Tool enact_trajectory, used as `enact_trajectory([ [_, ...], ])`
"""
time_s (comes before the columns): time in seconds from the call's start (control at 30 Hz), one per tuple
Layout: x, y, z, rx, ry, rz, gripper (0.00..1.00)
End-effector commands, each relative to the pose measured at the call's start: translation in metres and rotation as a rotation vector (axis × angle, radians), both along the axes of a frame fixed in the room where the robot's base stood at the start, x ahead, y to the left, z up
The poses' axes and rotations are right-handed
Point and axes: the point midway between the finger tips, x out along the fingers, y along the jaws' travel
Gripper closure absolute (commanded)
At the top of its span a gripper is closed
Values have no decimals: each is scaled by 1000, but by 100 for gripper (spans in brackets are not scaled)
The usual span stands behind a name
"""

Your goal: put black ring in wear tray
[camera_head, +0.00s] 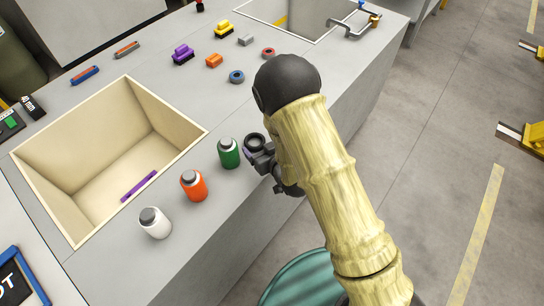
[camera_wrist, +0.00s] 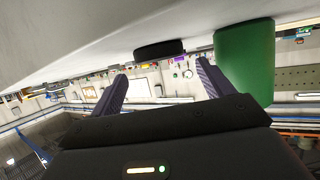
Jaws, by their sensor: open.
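A black ring (camera_head: 254,141) lies flat on the grey bench near its front edge, just right of the green bottle. In the wrist view the ring (camera_wrist: 160,50) shows edge-on against the bench surface, ahead of and between my two fingers. My gripper (camera_wrist: 162,72) is open and empty, with a finger to each side of the ring's line. In the head view my gripper (camera_head: 262,162) is right at the ring, partly hidden by my arm; contact cannot be told. A cream-walled tray (camera_head: 167,105) is sunk in the bench at left. No label shows whether it is the wear tray.
A green bottle (camera_head: 229,153) stands close beside the ring and gripper; it also shows in the wrist view (camera_wrist: 245,60). Orange (camera_head: 194,187) and white (camera_head: 155,224) bottles stand along the tray's near side.

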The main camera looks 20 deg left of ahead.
Motion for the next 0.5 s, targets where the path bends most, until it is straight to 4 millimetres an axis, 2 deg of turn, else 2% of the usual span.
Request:
enact_trajectory([
  [0.3, -36, -36, 20, 0, 2, -2, 20],
  [0.37, -42, -42, 28, -2, 4, -1, 20],
  [0.5, -50, -50, 31, -2, 2, 0, 20],
])
